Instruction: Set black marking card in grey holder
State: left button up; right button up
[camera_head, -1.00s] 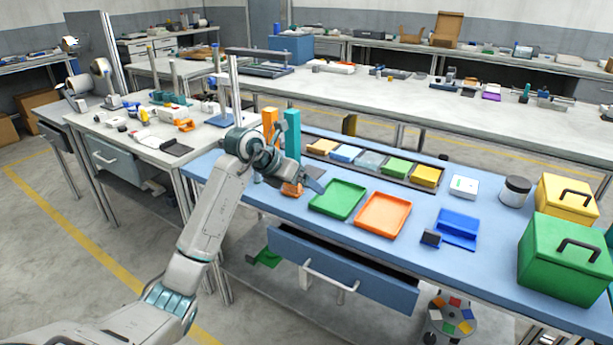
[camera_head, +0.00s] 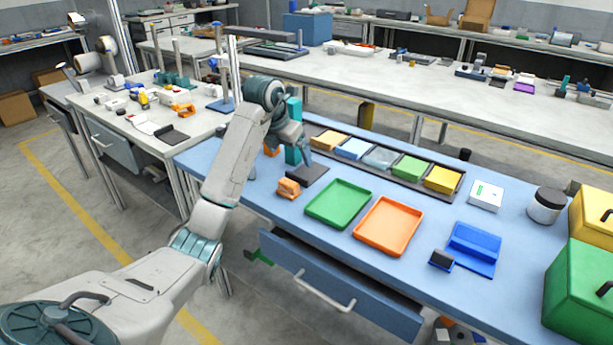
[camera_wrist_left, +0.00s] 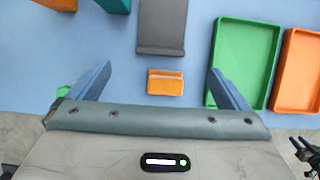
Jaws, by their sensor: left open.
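A dark grey holder (camera_head: 308,176), a flat plate with a low ledge, lies on the blue tabletop beyond a small orange block. It also shows at the top centre of the left wrist view (camera_wrist_left: 162,28). A small black piece (camera_head: 441,259) with a blue edge sits before the blue stand; I cannot tell whether it is the black marking card. My left gripper (camera_head: 303,146) is open and empty, above the table near the grey holder. In the left wrist view its fingers (camera_wrist_left: 160,69) spread either side of the orange block (camera_wrist_left: 165,82). My right gripper is out of view.
A green tray (camera_head: 338,204) and an orange tray (camera_head: 388,226) lie right of the grey holder. The blue stand (camera_head: 475,248) is farther right. A teal post (camera_head: 293,112) stands close behind my left gripper. A drawer (camera_head: 340,295) is partly open below.

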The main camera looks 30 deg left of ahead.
aim_at(297, 175)
pick_arm(q)
jog(key=x, duration=0.3)
jog(key=shift+w+f, duration=0.15)
jog(key=shift+f, duration=0.2)
jog(key=x, duration=0.4)
jog(key=shift+s+d+f+p, duration=0.1)
jog(key=shift+s+f+p, duration=0.2)
jog(key=shift+s+p, duration=0.1)
jog(key=shift+w+f, duration=0.2)
jog(key=shift+f, duration=0.1)
jog(key=c, duration=1.2)
jog(key=shift+o, duration=0.2)
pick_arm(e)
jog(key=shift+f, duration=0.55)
pick_arm(q)
jog(key=shift+r, duration=0.1)
